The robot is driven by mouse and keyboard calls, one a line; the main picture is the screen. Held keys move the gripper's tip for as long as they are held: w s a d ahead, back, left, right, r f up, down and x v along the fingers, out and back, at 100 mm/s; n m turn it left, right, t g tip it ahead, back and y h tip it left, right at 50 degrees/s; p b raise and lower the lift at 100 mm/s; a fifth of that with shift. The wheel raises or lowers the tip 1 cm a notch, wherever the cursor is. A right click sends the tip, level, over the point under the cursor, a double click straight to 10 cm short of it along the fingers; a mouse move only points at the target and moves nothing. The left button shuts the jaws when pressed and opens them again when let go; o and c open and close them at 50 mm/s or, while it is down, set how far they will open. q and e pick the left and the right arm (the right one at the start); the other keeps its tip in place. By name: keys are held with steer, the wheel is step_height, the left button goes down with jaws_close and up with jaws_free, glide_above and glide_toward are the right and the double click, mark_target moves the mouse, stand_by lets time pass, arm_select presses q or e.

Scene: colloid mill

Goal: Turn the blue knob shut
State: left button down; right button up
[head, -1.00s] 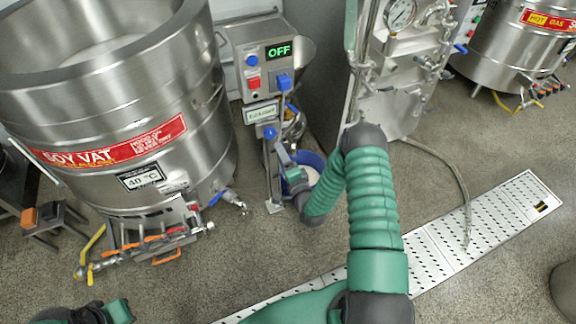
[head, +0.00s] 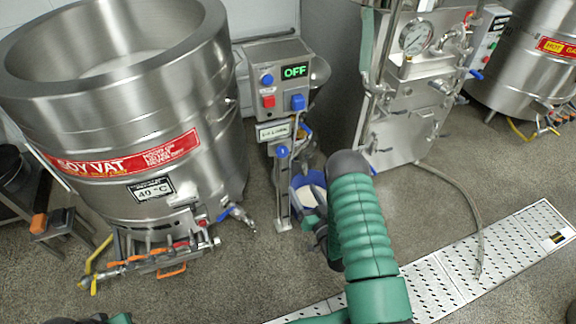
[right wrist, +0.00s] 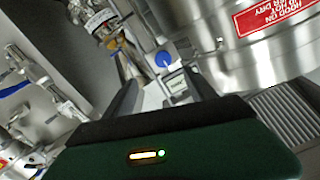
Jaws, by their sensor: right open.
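A round blue knob (head: 282,151) sits on the metal post below the control box, under a small label. The right wrist view shows a blue knob (right wrist: 163,59), likely the same one, ahead of and between my fingers. My right gripper (right wrist: 160,88) is open and empty, and apart from the knob. In the head view my right gripper (head: 309,222) is low, right of the post, and partly hidden by my green forearm. Only a bit of my left arm shows at the bottom left edge; its gripper does not show.
The control box (head: 280,85) reads OFF and carries another round blue knob, a red button and a blue switch. A blue bucket (head: 316,180) stands behind my right gripper. The soy vat (head: 130,110) is on the left. A steel cabinet (head: 400,110) stands right of the box.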

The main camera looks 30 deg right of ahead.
steer(key=n, duration=0.3)
steer(key=b, duration=0.3)
glide_toward(283, 154)
steer(key=shift+y, duration=0.3)
steer(key=w, duration=0.3)
steer(key=w+d, duration=0.1)
steer(key=w, duration=0.1)
steer(key=w+d, duration=0.1)
steer(key=w, duration=0.2)
steer(key=shift+w+f, duration=0.25)
steer(key=shift+w, duration=0.15)
steer(key=shift+c, duration=0.2)
steer(key=c, duration=1.3)
steer(key=shift+m, duration=0.5)
steer(key=shift+c, duration=0.2)
steer(key=o, duration=1.4)
